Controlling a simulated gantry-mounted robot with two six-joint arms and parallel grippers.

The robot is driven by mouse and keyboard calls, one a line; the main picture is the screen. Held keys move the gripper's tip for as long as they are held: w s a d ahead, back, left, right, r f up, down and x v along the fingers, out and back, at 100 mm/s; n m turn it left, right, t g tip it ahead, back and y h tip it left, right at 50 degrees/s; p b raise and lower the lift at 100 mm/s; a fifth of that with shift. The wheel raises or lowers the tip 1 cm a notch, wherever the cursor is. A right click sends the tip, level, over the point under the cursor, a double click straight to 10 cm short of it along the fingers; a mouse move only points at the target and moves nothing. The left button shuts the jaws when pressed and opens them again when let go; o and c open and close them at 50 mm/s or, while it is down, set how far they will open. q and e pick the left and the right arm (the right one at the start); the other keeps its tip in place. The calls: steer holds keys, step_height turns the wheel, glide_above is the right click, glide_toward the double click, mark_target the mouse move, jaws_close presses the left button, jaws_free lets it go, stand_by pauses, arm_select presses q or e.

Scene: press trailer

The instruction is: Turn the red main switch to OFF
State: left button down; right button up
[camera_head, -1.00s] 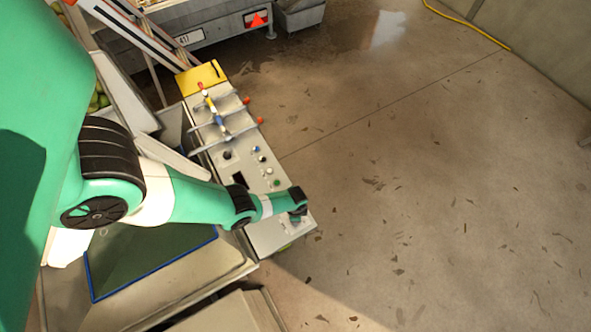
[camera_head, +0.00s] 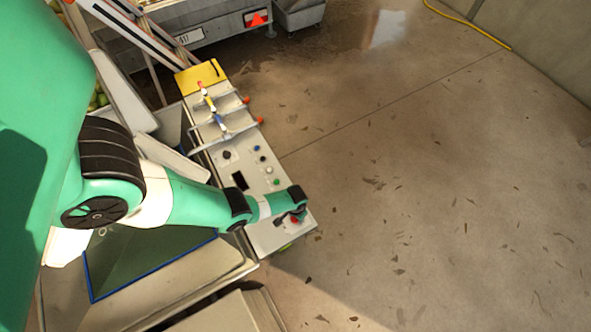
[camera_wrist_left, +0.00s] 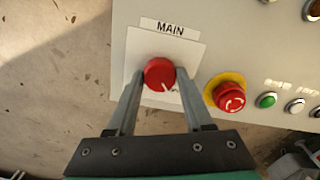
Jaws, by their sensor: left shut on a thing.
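The red main switch (camera_wrist_left: 159,73) is a round red knob on a white plate under the label MAIN (camera_wrist_left: 163,27) in the left wrist view. A white pointer mark on the knob points down and slightly right. My left gripper (camera_wrist_left: 159,82) has one finger on each side of the knob and is shut on it. Lettering near the knob's lower right is partly hidden. In the head view my left gripper (camera_head: 290,217) is at the near end of the control panel (camera_head: 262,236). My right gripper is not in view.
A red emergency stop button (camera_wrist_left: 230,96) on a yellow ring sits close to the right finger. A green button (camera_wrist_left: 266,101) and other buttons lie farther right. Levers with red ends (camera_head: 213,120) stand farther up the panel. The floor (camera_head: 430,190) at right is open.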

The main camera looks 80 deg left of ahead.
arm_select(q)
steer(key=shift+n, duration=0.6)
steer(key=shift+c, duration=1.5)
jaws_free()
step_height(320, 180, up, 12)
steer(key=p, duration=1.1)
steer(key=shift+f+p, duration=0.25)
steer(key=shift+p, duration=0.05)
